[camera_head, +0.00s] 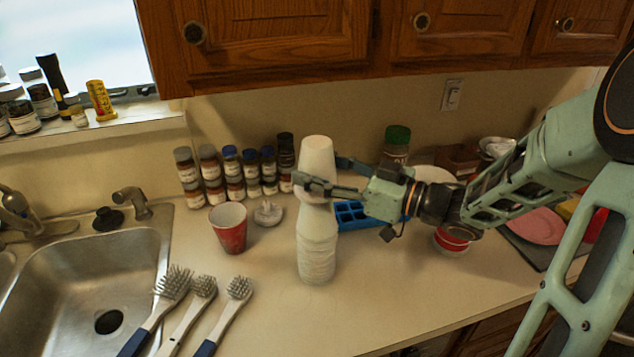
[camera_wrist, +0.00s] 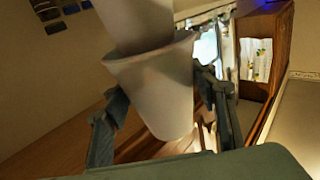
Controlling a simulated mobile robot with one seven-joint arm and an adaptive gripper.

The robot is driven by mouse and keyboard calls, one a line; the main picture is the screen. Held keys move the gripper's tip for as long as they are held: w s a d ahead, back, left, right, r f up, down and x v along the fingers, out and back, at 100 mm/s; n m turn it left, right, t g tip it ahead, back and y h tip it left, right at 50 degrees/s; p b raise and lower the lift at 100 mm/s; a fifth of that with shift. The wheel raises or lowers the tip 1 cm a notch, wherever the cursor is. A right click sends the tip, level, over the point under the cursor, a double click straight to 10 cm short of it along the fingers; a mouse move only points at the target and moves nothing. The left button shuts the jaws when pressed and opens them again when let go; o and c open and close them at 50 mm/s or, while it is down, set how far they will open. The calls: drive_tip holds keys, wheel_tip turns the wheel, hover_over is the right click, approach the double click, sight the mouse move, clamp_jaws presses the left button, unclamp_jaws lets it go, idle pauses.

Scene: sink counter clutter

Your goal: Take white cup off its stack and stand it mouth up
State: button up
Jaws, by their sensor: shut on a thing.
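A white cup (camera_head: 317,158) is upside down at the top of the stack of white cups (camera_head: 317,260). My gripper (camera_head: 316,188) is shut on it from the right, near its lower part. In the wrist view the held white cup (camera_wrist: 155,95) sits between my gripper's two fingers (camera_wrist: 163,112). Its rim surrounds or overlaps the end of the cup stack (camera_wrist: 135,20). I cannot tell how far the stack reaches inside it. In the head view the held cup stands well above the stack's lower rims. The fingers hide part of the join.
A red cup (camera_head: 229,232) stands left of the stack. Several brushes (camera_head: 205,290) lie at the front left, beside the sink (camera_head: 75,270). Small jars (camera_head: 235,180) stand behind. A blue tray (camera_head: 352,216) lies right of the stack. The counter front right of the stack is clear.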

sight(317, 141)
wheel_tip(317, 141, up, 3)
drive_tip(key=shift+f, duration=0.2)
wheel_tip(317, 141, up, 6)
drive_tip(key=p, duration=0.6)
drive_tip(key=shift+r+p, duration=0.45)
drive_tip(key=shift+r, duration=0.75)
